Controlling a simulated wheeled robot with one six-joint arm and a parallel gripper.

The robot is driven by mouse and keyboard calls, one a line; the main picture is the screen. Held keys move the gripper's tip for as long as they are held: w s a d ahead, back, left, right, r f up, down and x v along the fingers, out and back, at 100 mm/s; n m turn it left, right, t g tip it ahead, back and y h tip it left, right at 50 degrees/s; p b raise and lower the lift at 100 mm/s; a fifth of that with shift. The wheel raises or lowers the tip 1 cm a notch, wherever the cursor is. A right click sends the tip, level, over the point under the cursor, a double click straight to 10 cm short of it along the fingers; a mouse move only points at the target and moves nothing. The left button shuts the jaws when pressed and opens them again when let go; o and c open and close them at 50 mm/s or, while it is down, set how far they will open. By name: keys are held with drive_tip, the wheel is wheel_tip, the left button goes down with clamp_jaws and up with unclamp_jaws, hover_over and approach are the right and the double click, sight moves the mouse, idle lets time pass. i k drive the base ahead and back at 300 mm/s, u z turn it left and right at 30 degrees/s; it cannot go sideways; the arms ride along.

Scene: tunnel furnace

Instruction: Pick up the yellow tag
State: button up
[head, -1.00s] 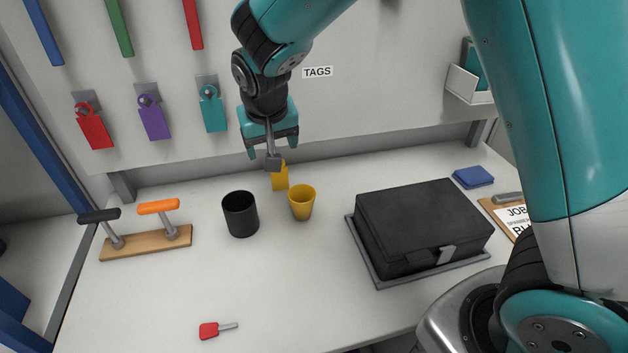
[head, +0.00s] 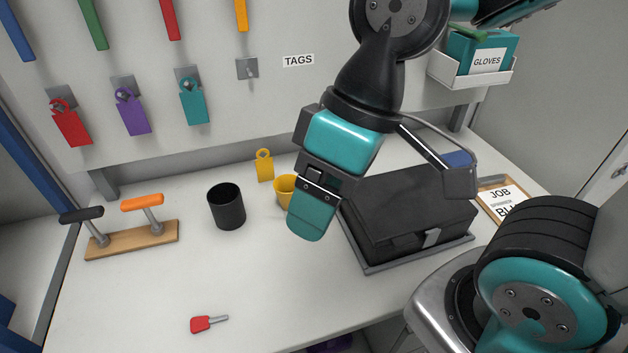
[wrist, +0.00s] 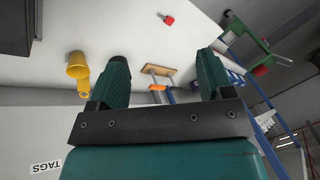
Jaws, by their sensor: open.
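The yellow tag (head: 265,166) stands upright on the bench near the back wall, its holed end up, behind the yellow cup (head: 284,190). My gripper (head: 311,218) hangs in front and to the right of the tag, apart from it, and hides part of the cup. In the head view one finger shows clearly and the other is hidden. In the wrist view my gripper (wrist: 165,75) is open with nothing between its fingers. There the tag (wrist: 83,83) shows left of the left finger, partly overlapped by the cup (wrist: 78,64).
A black cup (head: 226,206) stands left of the yellow cup. A black case (head: 405,215) sits right of my gripper. Red, purple and teal tags (head: 193,100) hang on the wall beside an empty hook (head: 248,69). The front bench is clear around a red key-like item (head: 203,323).

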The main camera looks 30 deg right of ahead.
sight(264, 167)
drive_tip(key=k, duration=1.15)
drive_tip(key=u, duration=0.75)
drive_tip(key=i, duration=1.25)
drive_tip(key=z, duration=0.1)
